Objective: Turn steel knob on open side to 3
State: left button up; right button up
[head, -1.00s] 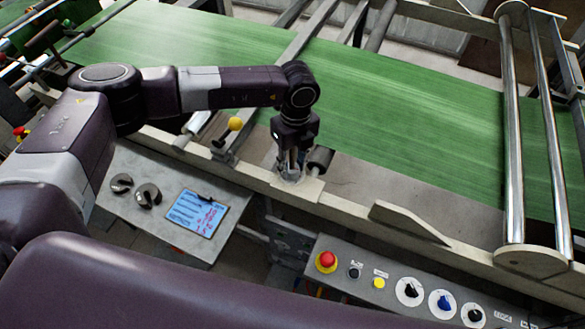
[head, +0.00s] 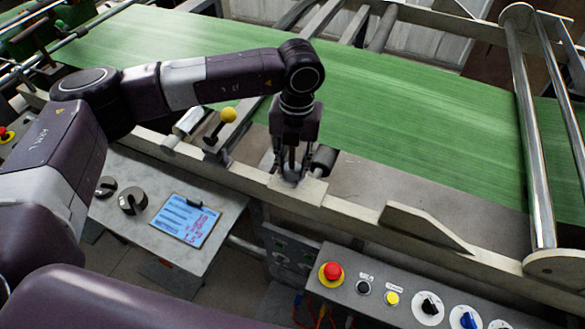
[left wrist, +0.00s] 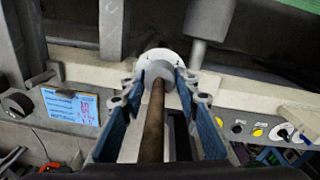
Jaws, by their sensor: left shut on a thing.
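The steel knob (left wrist: 158,71) is a short grey cylinder in front of a white round dial plate (left wrist: 172,55) in the left wrist view. In the head view it sits on the pale rail at the near edge of the green belt, mostly hidden by the gripper. My left gripper (head: 291,172) points down at it there. A brownish rod (left wrist: 153,120) runs between the fingers toward the knob. The dial's numbers cannot be read. My right gripper is not in view.
A dark roller end (head: 323,158) is close right of the gripper. A yellow-ball lever (head: 228,115) stands to its left. Below are a table (head: 150,237) with a blue-and-white sheet (head: 186,218) and a button panel (head: 350,305) with a red stop button (head: 332,271).

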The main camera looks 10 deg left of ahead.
pick_arm(q)
jog(key=shift+m, duration=0.3)
jog(key=o, duration=1.2)
jog(key=shift+c, duration=0.2)
jog(key=shift+r, duration=0.15)
jog(key=r, duration=1.1)
jog(key=shift+d+r, duration=0.25)
jog(key=shift+r, duration=0.15)
jog(key=shift+s+f, duration=0.1)
